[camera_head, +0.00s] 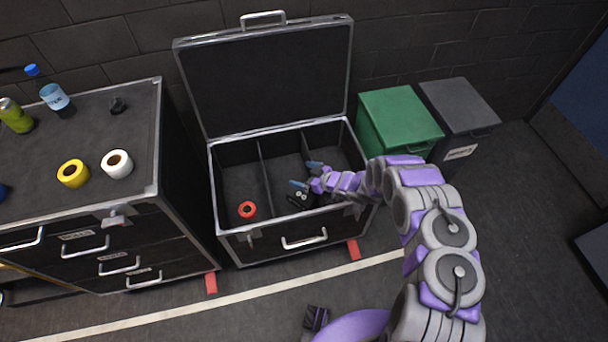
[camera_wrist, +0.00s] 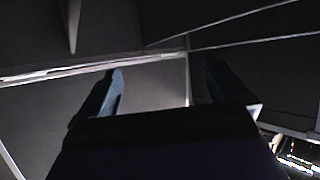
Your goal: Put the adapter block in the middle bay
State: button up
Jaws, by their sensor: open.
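The open case (camera_head: 222,190) stands on the floor and has several bays split by thin dividers. A small dark block with pale round spots, which looks like the adapter block (camera_head: 299,199), lies low in the middle bay, partly hidden by my gripper. My gripper (camera_head: 308,176) is open, its two blue-grey fingers apart over the middle bay and just above the block. In the wrist view my gripper (camera_wrist: 162,88) shows both fingers spread with nothing between them. That view is dark, and the block does not show in it.
A red ring (camera_head: 247,210) lies in the left bay. The raised lid (camera_head: 268,80) stands behind the case. A drawer cabinet (camera_head: 110,215) on the left carries yellow tape (camera_head: 73,173), white tape (camera_head: 117,164) and bottles. A green bin (camera_head: 398,118) and a grey bin (camera_head: 458,108) stand right.

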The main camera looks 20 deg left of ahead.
jog(key=r+p+v, duration=0.1)
jog(key=p+v, duration=0.2)
jog(key=v, duration=0.9)
jog(key=shift+r, duration=0.15)
